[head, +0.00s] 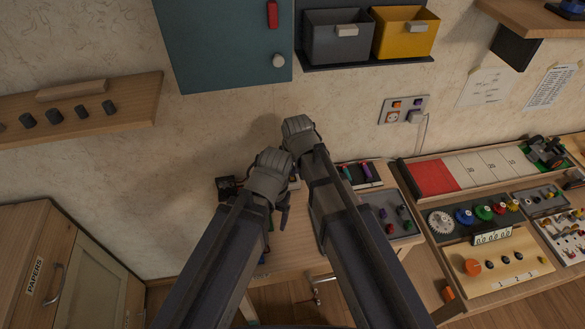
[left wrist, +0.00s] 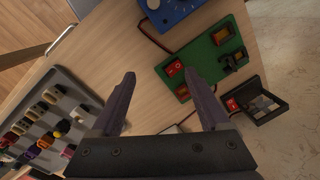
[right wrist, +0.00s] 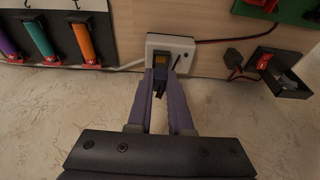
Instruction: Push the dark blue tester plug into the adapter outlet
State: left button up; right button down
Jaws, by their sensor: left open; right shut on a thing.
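The adapter outlet is a pale box (right wrist: 182,44) in the upper middle of the right wrist view. My right gripper (right wrist: 161,74) is shut on the dark plug (right wrist: 160,88), right in front of the box. An orange-yellow patch shows at the box just beyond the plug. The fingertips overlap the box's lower edge, so I cannot tell how deep the plug sits. In the head view my right gripper's fingers are hidden behind its wrist. My left gripper (left wrist: 163,92) is open and empty above the table.
A green board (left wrist: 208,62) with a red switch, a blue box (left wrist: 170,10) and a black open box (left wrist: 258,100) lie near my left gripper. A grey tray (left wrist: 45,120) holds several small coloured parts. Bare wood lies between them.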

aim_at(293, 169)
pick_arm(q)
jog(key=shift+f+b, duration=0.8)
pick_arm(e)
jog(key=shift+f, duration=0.75)
pick_arm(q)
jog(key=shift+r, duration=0.1)
pick_arm(e)
jog(key=c, duration=0.8)
grip_release()
jog(key=shift+r, duration=0.1)
jog(key=shift+o, duration=0.2)
pick_arm(q)
jog(key=shift+r, duration=0.1)
pick_arm(e)
jog(key=shift+r, duration=0.1)
jog(key=shift+r+p, duration=2.45)
jog(key=shift+p, duration=0.2)
pick_arm(q)
notch_tip(293, 169, up, 5)
jog(key=shift+f, duration=0.1)
pick_arm(e)
jog(key=shift+s+f, duration=0.1)
